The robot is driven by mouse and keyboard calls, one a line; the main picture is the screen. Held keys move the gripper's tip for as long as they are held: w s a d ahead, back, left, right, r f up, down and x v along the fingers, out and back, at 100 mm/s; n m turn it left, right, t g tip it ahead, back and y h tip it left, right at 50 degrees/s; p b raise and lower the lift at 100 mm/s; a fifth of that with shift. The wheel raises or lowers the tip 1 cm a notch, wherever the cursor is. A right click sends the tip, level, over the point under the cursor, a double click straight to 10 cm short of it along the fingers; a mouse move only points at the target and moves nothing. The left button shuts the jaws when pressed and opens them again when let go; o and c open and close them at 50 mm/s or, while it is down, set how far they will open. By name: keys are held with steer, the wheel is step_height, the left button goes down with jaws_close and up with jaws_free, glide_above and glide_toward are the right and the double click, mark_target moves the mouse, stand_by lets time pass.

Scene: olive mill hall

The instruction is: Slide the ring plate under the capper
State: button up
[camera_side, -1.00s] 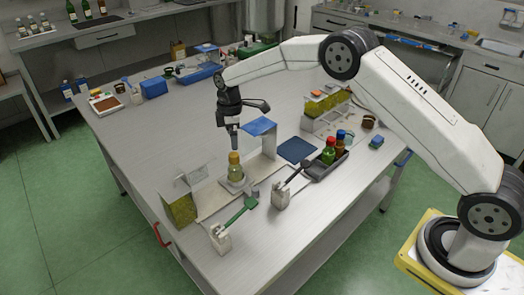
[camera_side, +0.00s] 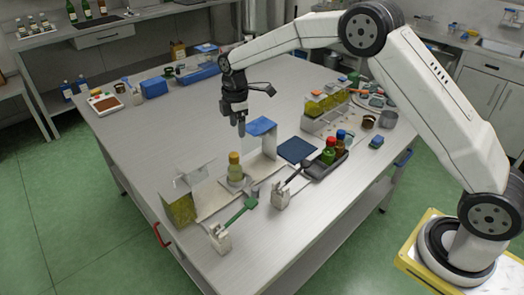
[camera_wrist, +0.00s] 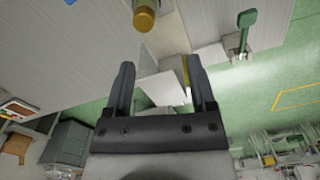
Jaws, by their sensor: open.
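The ring plate (camera_side: 235,186) is a small pale plate on a light flat base, with a yellow-green bottle (camera_side: 235,172) upright on it. The bottle's gold cap shows at the top of the wrist view (camera_wrist: 144,19). The capper appears to be the blue-topped stand (camera_side: 262,127), behind and right of the bottle. My gripper (camera_side: 241,131) is above and behind the bottle, apart from it and left of the blue top. In the wrist view, its fingers (camera_wrist: 158,78) are spread with nothing held between them.
A green-handled lever (camera_side: 241,209) and a black-handled lever (camera_side: 292,181) stand in front. A dark tray (camera_side: 325,169) with bottles and a blue mat (camera_side: 297,150) lie to the right. The table's left middle is clear.

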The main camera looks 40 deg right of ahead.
steer(key=shift+s+n, duration=2.6)
steer(key=shift+s, duration=0.75)
glide_above(255, 188)
step_height(255, 188, down, 13)
steer(key=shift+r, duration=0.1)
steer(key=shift+s+f, duration=0.1)
steer(key=shift+f, duration=0.1)
steer(key=shift+f, duration=3.7)
jaws_close()
